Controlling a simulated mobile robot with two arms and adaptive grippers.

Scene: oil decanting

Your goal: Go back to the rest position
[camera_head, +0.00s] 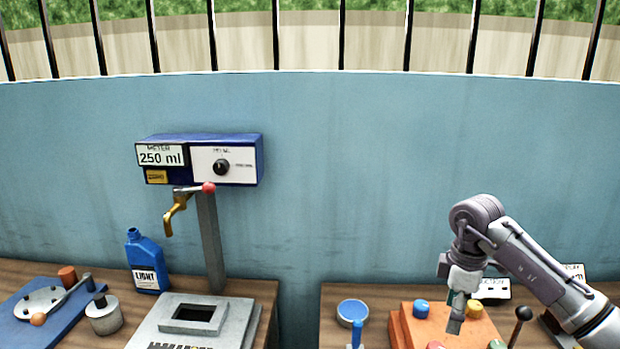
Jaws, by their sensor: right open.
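My right gripper (457,313) hangs from the right arm, fingers pointing down, over the orange block (400,330) with coloured knobs. It is open, and I see nothing held in it. The gap between its fingertips and the block is hard to judge. My right arm comes in from the right edge and bends at a high elbow. My left gripper and left arm are not in view.
A meter box (230,158) reading 250 ml and a brass tap (177,209) stand above the left table. A blue LIGHT bottle (147,262) and a grey plate (240,312) are below. A blue-topped round container (352,311) and a black-knobbed lever (523,313) flank the gripper. A gap separates the tables.

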